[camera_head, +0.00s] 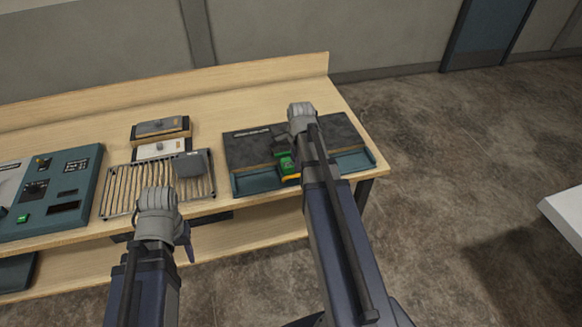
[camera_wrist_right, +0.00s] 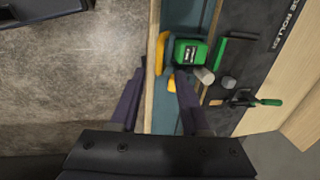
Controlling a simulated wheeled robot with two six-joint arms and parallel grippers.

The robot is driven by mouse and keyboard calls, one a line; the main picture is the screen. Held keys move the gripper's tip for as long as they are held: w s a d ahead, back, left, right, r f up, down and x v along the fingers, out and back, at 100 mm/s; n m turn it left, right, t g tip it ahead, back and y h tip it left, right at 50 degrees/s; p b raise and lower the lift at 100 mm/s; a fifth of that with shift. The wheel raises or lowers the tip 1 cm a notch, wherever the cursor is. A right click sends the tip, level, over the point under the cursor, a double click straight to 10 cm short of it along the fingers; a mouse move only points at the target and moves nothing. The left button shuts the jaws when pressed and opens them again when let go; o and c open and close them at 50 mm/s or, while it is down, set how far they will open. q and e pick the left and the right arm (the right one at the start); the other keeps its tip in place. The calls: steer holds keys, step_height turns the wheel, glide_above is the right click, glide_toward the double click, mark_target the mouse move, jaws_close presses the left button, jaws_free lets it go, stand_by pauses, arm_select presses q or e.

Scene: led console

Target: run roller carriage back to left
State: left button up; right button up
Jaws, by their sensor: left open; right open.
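The edge roller unit is a dark panel (camera_head: 245,150) with a teal front channel (camera_head: 350,163) at the right end of the bench. A green block with yellow parts (camera_head: 287,163), apparently the roller carriage, sits around the middle of the channel. In the right wrist view the green block (camera_wrist_right: 190,52) shows beside a grey cylinder (camera_wrist_right: 205,76). My right gripper (camera_head: 301,118) appears over the panel, its arm partly hiding the carriage. Its open fingers (camera_wrist_right: 159,80) are near the yellow part, with no grip visible. My left gripper (camera_head: 157,205) is open in front of the slatted rack.
The slatted rack (camera_head: 125,185) carries a grey block (camera_head: 189,164). A teal control console (camera_head: 75,192) stands at the left. Two small boxes (camera_head: 161,128) lie behind the rack. A green-handled tool (camera_wrist_right: 258,101) lies on the dark panel. The back right of the bench is bare.

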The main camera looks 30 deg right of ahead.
mark_target(294, 177)
steer(key=shift+w+d+f+b, duration=0.1)
steer(key=shift+w+f+b, duration=0.1)
steer(key=shift+f+b, duration=1.1)
steer(key=shift+w+a+f+b, duration=0.1)
steer(key=shift+w+f+b, duration=0.15)
steer(key=shift+f+b, duration=1)
steer(key=shift+w+d+f+b, duration=0.1)
steer(key=shift+w+f+b, duration=0.1)
steer(key=shift+f+b, duration=1.1)
steer(key=shift+c, duration=0.4)
jaws_close()
